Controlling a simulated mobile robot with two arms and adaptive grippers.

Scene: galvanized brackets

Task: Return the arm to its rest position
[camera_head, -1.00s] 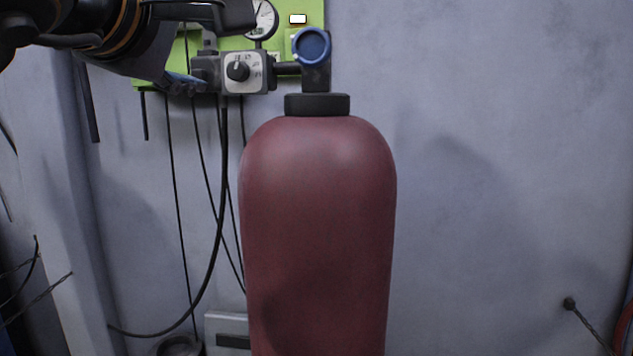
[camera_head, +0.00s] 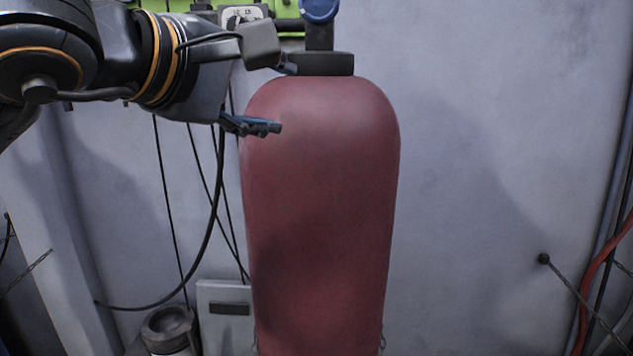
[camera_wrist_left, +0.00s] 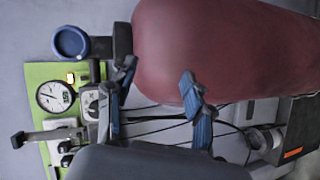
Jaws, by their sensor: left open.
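My left arm comes in from the upper left in the head view. Its gripper (camera_head: 272,100) is in front of the upper left part of a dark red cylinder (camera_head: 325,200). The red cylinder (camera_wrist_left: 220,45) fills the upper right there. From these views I cannot tell whether a finger touches the cylinder. My right gripper is not in view.
A blue valve knob (camera_head: 319,8) tops the cylinder's black collar. A green panel with a gauge (camera_wrist_left: 55,96) and a dial box is behind the arm. Black cables (camera_head: 213,230) hang on the wall. A grey box (camera_head: 222,318) stands low left. The wall at right is mostly clear.

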